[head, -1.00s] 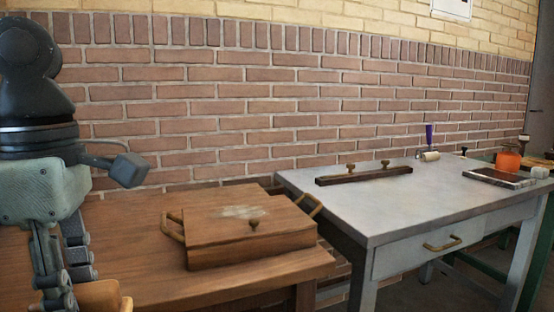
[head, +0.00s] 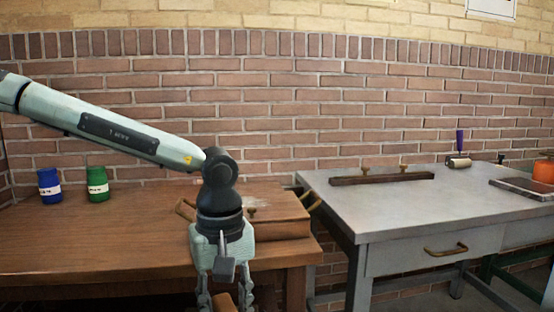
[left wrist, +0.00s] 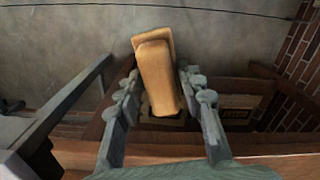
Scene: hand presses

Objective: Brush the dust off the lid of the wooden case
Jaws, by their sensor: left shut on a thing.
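The wooden case (head: 284,225) sits on the wooden table, a brass knob (head: 251,211) on its lid and a handle at each side. A pale dust patch (head: 272,201) shows on the lid. My left gripper (head: 225,303) hangs in front of the case, at the table's front edge, and its arm hides the case's left front. It is shut on a tan wooden block-like thing, seen clearly in the left wrist view (left wrist: 160,78), likely the brush; no bristles show. My right gripper is not in view.
A grey table (head: 400,205) stands to the right, with a dark bar (head: 382,178) and a purple-handled roller (head: 459,158).

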